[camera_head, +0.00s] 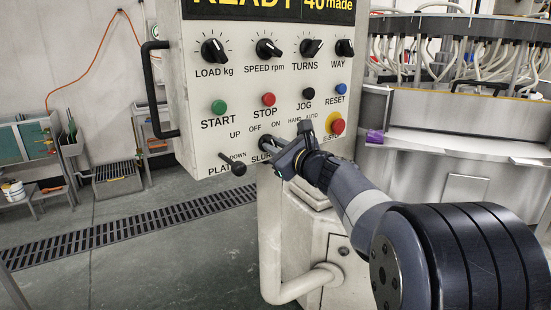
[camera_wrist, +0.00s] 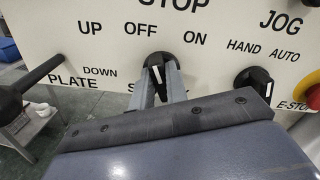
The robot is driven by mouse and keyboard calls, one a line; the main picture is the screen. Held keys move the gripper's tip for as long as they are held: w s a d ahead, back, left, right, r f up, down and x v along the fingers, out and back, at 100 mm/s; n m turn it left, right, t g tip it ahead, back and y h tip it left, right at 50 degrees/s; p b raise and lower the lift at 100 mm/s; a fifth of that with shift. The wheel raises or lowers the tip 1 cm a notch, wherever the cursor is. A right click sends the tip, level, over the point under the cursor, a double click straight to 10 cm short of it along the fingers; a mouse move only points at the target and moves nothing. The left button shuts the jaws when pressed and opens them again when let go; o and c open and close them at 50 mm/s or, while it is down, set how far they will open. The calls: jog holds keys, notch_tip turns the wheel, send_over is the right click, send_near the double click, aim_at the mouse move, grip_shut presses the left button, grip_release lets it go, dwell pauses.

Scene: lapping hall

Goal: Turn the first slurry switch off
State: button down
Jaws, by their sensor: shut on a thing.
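The slurry switch (camera_wrist: 158,62) is a black rotary knob on the pale panel, below the words OFF and ON, with a white mark on its face. My gripper (camera_wrist: 160,84) is shut on this knob, one finger on each side of it. The exact heading of the white mark is hard to tell between the fingers. In the head view my gripper (camera_head: 277,149) meets the lower part of the panel, and the slurry label is partly covered by it.
The plate lever (camera_head: 235,168) sticks out left of my gripper. The HAND/AUTO switch (camera_wrist: 254,82) and the red E-stop button (camera_head: 337,126) are to the right. START (camera_head: 219,107) and STOP (camera_head: 268,99) buttons and several dials are above. A black handle (camera_head: 150,90) lines the panel's left side.

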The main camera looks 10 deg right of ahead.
jog(key=shift+n+b, duration=0.5)
jog(key=shift+n, duration=0.1)
jog(key=c, duration=1.4)
grip_release()
jog(key=shift+s, duration=0.15)
jog(key=v, duration=1)
jog(key=shift+s+b, duration=0.3)
jog(key=shift+b, duration=0.1)
jog(key=shift+d, duration=0.1)
